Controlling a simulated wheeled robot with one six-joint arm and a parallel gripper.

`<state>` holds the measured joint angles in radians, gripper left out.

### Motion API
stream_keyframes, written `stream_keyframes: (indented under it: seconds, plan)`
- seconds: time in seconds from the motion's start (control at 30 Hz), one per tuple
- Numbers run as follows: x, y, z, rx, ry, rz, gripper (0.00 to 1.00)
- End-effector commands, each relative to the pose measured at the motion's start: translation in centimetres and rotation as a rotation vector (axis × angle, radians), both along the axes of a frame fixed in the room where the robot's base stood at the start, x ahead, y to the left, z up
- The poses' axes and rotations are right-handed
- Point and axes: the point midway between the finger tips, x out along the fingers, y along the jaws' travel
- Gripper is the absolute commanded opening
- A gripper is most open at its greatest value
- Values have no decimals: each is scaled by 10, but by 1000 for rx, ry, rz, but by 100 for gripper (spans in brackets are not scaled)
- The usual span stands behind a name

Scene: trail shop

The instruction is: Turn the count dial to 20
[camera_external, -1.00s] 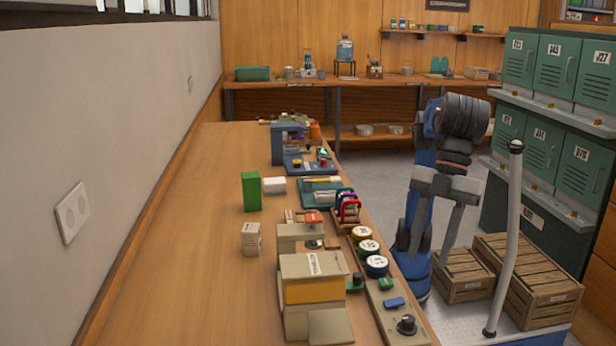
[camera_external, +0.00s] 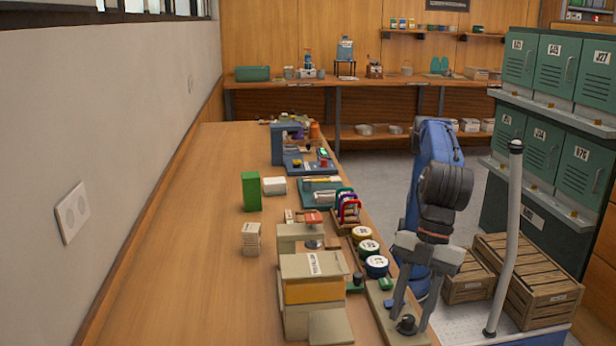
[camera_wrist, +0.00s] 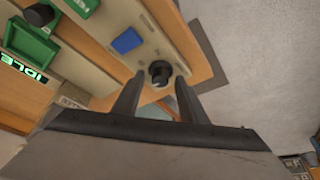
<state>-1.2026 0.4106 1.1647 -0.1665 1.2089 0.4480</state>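The count dial is a small black knob (camera_external: 406,325) at the near end of a beige panel (camera_external: 387,312) on the bench's right edge. In the wrist view the dial (camera_wrist: 160,70) shows just beyond my fingertips, about midway between them. My gripper (camera_external: 411,322) points down over the dial, and in the wrist view the gripper (camera_wrist: 158,85) is open with a finger on either side. I cannot tell whether a finger touches the dial. The dial's marks are too small to read.
A blue button (camera_wrist: 126,40) and a green button (camera_external: 386,283) share the panel with the dial. Round lidded tins (camera_external: 376,266) stand farther along. A beige and yellow box machine (camera_external: 312,290) stands to the left. Wooden crates (camera_external: 540,285) and a grey post (camera_external: 505,240) are at right.

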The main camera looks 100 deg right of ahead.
Motion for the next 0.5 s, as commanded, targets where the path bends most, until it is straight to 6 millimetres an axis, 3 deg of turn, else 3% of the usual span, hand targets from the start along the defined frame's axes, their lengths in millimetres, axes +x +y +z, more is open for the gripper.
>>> stream_keyframes:
  seconds: [0.2,0.37,0.5]
  plan:
    - [0,0,0,0,0,0,39]
    - [0,0,0,0,0,0,1]
    - [0,0,0,0,0,-1,0]
